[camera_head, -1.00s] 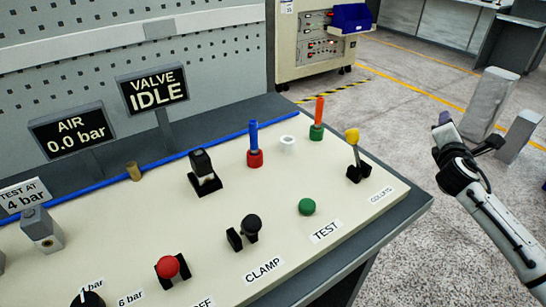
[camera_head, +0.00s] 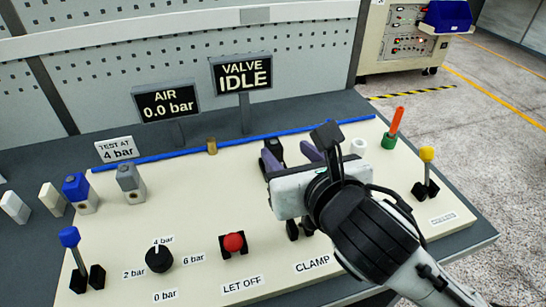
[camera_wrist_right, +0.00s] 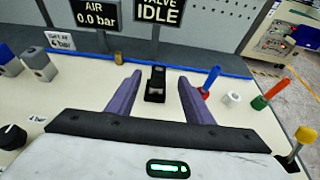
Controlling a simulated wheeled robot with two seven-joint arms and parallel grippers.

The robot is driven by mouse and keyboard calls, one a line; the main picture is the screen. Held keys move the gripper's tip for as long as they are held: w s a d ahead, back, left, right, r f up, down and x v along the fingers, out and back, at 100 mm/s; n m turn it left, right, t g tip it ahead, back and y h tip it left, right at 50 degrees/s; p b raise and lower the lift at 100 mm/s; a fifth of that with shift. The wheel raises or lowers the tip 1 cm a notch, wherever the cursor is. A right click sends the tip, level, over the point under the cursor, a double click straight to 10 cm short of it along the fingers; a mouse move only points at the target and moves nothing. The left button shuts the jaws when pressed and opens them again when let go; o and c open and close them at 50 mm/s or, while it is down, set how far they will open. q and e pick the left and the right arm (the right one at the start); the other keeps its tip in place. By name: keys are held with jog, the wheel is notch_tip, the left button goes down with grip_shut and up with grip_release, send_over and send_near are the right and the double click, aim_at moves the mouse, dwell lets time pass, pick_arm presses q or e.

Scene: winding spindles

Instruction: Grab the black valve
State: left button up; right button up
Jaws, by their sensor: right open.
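The black valve (camera_head: 277,149) is a small upright block with a black top and a dark base, standing on the cream panel. In the head view it is partly covered by my right gripper. In the right wrist view the black valve (camera_wrist_right: 157,75) shows whole, standing in the gap between the two purple fingers. My right gripper (camera_head: 291,158) is open and empty, over the panel with its fingers reaching toward the valve. In the right wrist view the gripper (camera_wrist_right: 151,88) has one finger on each side of the valve, with space on both sides. My left gripper is not in view.
A blue peg (camera_wrist_right: 213,77) in a red base stands close to the right finger. A white ring (camera_head: 358,146), an orange peg (camera_head: 396,121) and a yellow-tipped lever (camera_head: 427,156) are farther right. A red button (camera_head: 233,242) is in front. Sign boards (camera_head: 243,76) stand behind.

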aim_at(274, 142)
jog(key=x, duration=0.6)
jog(key=b+x, duration=0.1)
jog(key=x, duration=0.3)
jog(key=shift+s+f, duration=0.15)
jog(key=shift+f, duration=0.1)
grip_shut()
